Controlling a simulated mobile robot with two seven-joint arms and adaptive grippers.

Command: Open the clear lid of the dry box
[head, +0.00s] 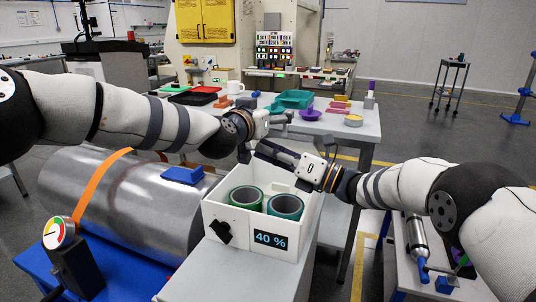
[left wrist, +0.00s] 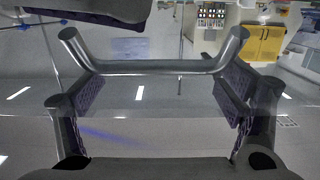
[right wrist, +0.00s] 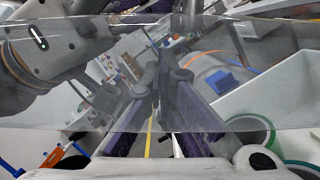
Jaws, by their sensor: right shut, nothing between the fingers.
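The dry box (head: 228,231) is white, with a 40 % display (head: 270,240) on its front and a dark knob-like part at its left. Two green rolls stand inside, seen from above. The clear lid is hard to make out in the head view; a transparent sheet, apparently the lid (right wrist: 60,118), crosses the right wrist view in front of the fingers. My right gripper (head: 265,151) is shut and empty above the box's far side. My left gripper (head: 266,136) is beside it, fingers apart in the left wrist view (left wrist: 160,100). Whether either touches the lid is unclear.
A metal cylinder (head: 120,205) with an orange strap and blue block lies left of the box. A gauge (head: 58,233) stands at front left. A table (head: 335,125) with colored parts is behind.

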